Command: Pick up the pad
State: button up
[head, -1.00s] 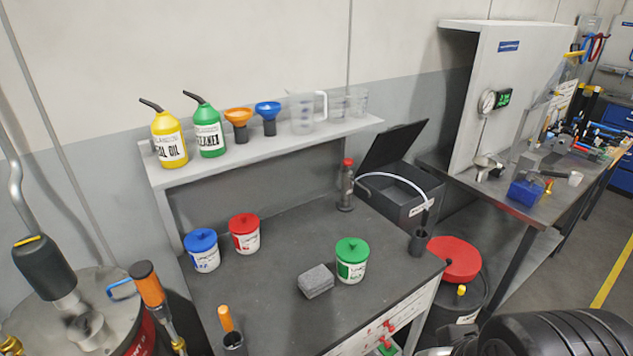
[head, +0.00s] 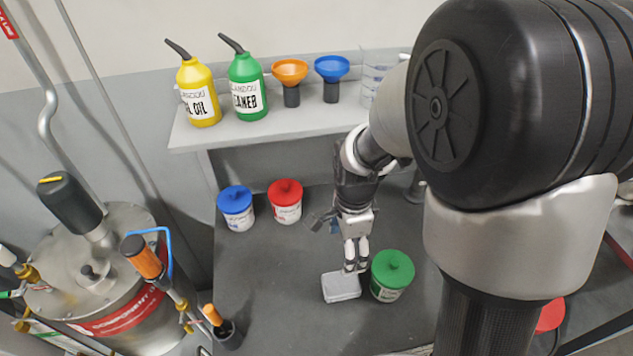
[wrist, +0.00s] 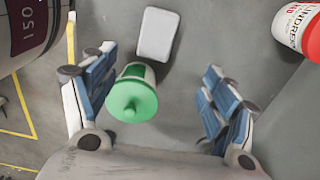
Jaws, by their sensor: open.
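The pad (head: 341,288) is a small light-grey block lying flat on the dark workbench (head: 270,290), just left of the green-lidded tub (head: 391,277). My gripper (head: 356,262) is above the bench, close to the pad's upper right edge and the tub's left side in the head view. In the wrist view the pad (wrist: 157,34) lies beyond the fingertips, with nothing covering it. My gripper (wrist: 158,64) is open there, its fingers wide apart. The green tub (wrist: 134,95) shows between the fingers, nearer the left one. I cannot tell the gripper's height above the pad.
A blue-lidded tub (head: 236,210) and a red-lidded tub (head: 286,203) stand at the bench's back left. A shelf (head: 260,135) behind holds bottles and funnels. A cup with an orange handle (head: 228,335) stands at the front left. The bench left of the pad is clear.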

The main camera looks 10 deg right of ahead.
aim_at(342, 281)
jog(key=f+b, duration=0.2)
jog(key=f, duration=0.4)
jog(key=f+b, duration=0.2)
jog(key=f, duration=0.4)
jog(key=shift+s+a+f, duration=0.1)
jog(key=shift+a+f, duration=0.1)
jog(key=shift+f, duration=0.15)
jog(key=f+b, duration=0.2)
jog(key=f, duration=0.3)
jog(key=shift+s+f, duration=0.1)
jog(key=shift+s, duration=0.1)
jog(key=c, duration=1.1)
jog(key=shift+c, duration=0.2)
